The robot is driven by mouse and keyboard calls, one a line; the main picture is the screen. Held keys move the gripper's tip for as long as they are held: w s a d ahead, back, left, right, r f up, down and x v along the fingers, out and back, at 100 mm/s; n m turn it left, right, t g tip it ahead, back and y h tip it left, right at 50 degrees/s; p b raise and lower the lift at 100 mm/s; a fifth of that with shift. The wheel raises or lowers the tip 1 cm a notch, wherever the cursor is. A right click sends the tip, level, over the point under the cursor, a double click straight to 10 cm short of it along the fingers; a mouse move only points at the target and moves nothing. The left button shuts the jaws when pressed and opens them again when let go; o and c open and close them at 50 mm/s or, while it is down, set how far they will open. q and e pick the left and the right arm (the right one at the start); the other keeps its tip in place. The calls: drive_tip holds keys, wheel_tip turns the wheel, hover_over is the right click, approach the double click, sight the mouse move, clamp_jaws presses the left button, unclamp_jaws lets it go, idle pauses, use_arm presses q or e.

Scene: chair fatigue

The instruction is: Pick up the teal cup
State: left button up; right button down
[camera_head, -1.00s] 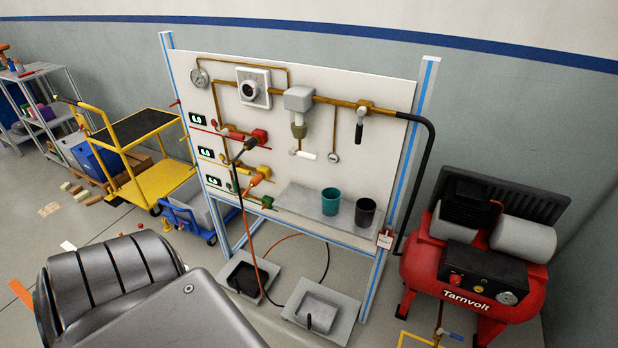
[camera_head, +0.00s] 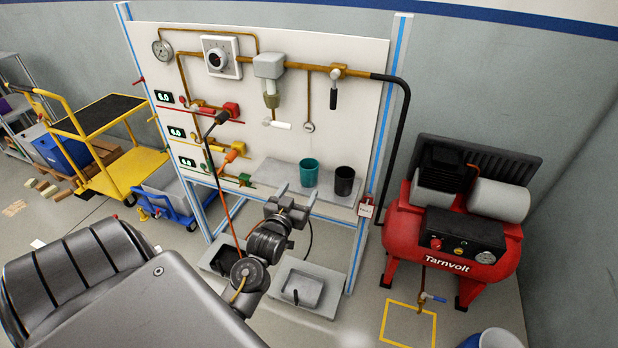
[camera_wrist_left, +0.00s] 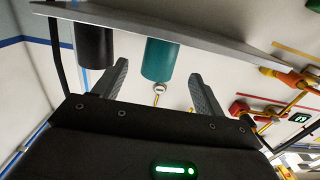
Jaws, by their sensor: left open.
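The teal cup (camera_head: 309,172) stands upright on the grey shelf (camera_head: 272,176) of the white board. It also shows in the left wrist view (camera_wrist_left: 161,60), where the picture is upside down and the cup lies between the lines of the two fingers. A black cup (camera_head: 344,181) stands just right of the teal one. My left gripper (camera_head: 295,191) is open and empty, just in front of the shelf and slightly below and left of the teal cup. It appears apart from the cup. My right gripper is not in view.
Pipes, valves and an orange-ended hose connector (camera_head: 232,155) sit left of the cups. A hanging valve handle (camera_head: 334,98) is above them. A red compressor (camera_head: 452,235) stands to the right. Grey trays (camera_head: 315,307) lie on the floor below the board.

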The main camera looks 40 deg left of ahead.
sight(312, 166)
use_arm(q)
drive_tip(key=x, duration=0.2)
drive_tip(key=r+x, duration=0.1)
drive_tip(key=x, duration=0.2)
drive_tip(key=shift+a+r+p, duration=0.1)
drive_tip(key=shift+a+p, duration=0.1)
drive_tip(key=shift+p, duration=0.15)
drive_tip(key=shift+w+a, duration=0.15)
drive_tip(key=shift+w, duration=0.25)
drive_tip(key=shift+w, duration=0.25)
drive_tip(key=p+x, duration=0.1)
drive_tip(key=x, duration=0.3)
drive_tip(key=shift+w, duration=0.3)
drive_tip(key=c, duration=0.9)
